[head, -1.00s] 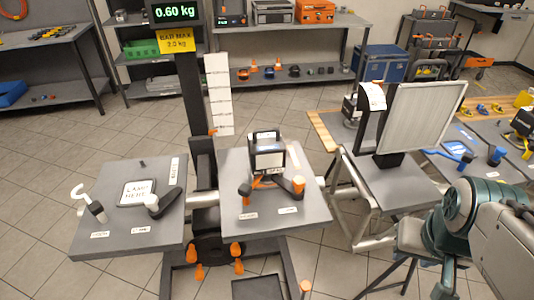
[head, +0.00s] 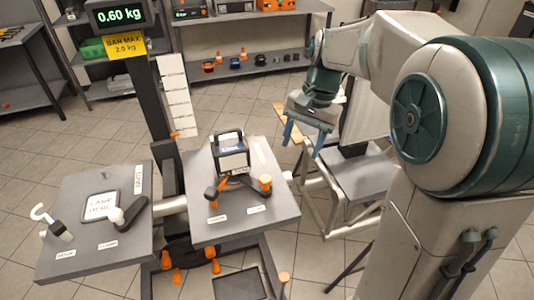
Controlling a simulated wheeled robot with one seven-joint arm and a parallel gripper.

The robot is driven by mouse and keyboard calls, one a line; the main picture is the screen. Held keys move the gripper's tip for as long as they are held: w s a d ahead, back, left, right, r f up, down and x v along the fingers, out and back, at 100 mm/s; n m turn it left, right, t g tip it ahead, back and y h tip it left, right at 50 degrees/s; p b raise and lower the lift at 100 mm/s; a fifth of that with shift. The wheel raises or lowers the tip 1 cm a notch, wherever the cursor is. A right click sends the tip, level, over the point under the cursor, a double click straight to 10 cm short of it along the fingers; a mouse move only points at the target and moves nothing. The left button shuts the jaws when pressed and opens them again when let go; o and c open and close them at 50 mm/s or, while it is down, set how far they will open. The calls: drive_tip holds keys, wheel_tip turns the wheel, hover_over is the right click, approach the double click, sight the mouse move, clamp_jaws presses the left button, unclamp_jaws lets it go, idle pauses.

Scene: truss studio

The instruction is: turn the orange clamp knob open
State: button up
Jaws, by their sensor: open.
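Two orange-ended parts stand on the right grey plate (head: 282,220), at the foot of a black-and-white lamp-like box (head: 232,158). The right one, an orange knob (head: 265,182), stands on a dark arm near a white label. The left one, a dark piece with an orange base (head: 212,203), stands near another label. The label print is too small to read surely. My gripper (head: 302,142) is open and empty, with blue fingers pointing down. In the picture it is above and right of the knob, clear of the plate.
A left grey plate (head: 60,262) carries a white hook (head: 42,216), a dark lever (head: 130,212) and a lettered card (head: 100,206).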

sight(266, 178)
drive_tip(key=w+a+f+m+g, duration=0.2)
drive_tip(key=w+a, duration=0.3)
drive_tip(key=w, duration=0.3)
drive_tip(key=shift+y, duration=0.3)
drive_tip(key=x, duration=0.4)
drive_tip(key=p+x, duration=0.1)
drive_tip(key=x, duration=0.4)
drive_tip(key=p+x, duration=0.1)
drive_tip(key=x, duration=0.3)
drive_tip(key=shift+s+d+f, duration=0.15)
drive_tip(key=shift+s+f, duration=0.05)
drive_tip(key=shift+s, duration=0.15)
clamp_jaws()
